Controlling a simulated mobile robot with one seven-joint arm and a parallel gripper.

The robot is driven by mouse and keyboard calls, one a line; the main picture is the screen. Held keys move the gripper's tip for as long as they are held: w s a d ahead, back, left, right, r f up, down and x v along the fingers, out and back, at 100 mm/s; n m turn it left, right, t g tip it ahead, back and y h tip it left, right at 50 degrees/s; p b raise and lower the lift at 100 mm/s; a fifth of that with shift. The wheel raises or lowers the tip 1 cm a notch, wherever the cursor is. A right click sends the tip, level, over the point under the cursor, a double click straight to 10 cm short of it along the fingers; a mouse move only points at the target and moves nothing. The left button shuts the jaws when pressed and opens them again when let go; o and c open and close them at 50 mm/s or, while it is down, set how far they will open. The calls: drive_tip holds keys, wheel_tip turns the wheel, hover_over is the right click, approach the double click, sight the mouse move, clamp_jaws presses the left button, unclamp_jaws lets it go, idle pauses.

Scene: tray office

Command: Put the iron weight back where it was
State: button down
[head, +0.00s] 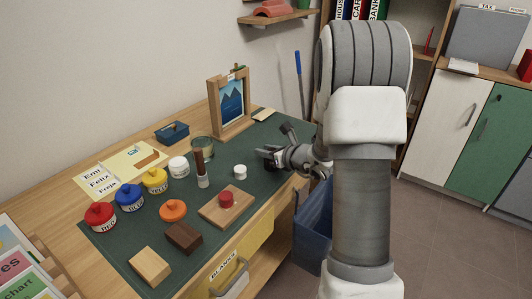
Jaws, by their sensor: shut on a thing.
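My gripper (268,157) reaches in from the right over the right end of the dark green desk mat (188,262). It is shut on a small dark thing that I take to be the iron weight, mostly hidden by the jaws. Its shape cannot be made out, nor whether it touches the mat. No other iron weight can be picked out on the desk. A wooden board with a red round piece (226,198) lies nearer, to the lower left.
Paint pots, red (100,217), blue (130,198) and yellow (155,181), stand left. An orange pot (173,210), dark block (184,237) and pale block (150,266) lie in front. A framed picture (231,100) stands behind; a blue bin (313,232) is below right.

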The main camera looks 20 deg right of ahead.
drive_tip(key=shift+r, duration=0.1)
drive_tip(key=c, duration=0.7)
unclamp_jaws()
drive_tip(key=shift+o, duration=0.2)
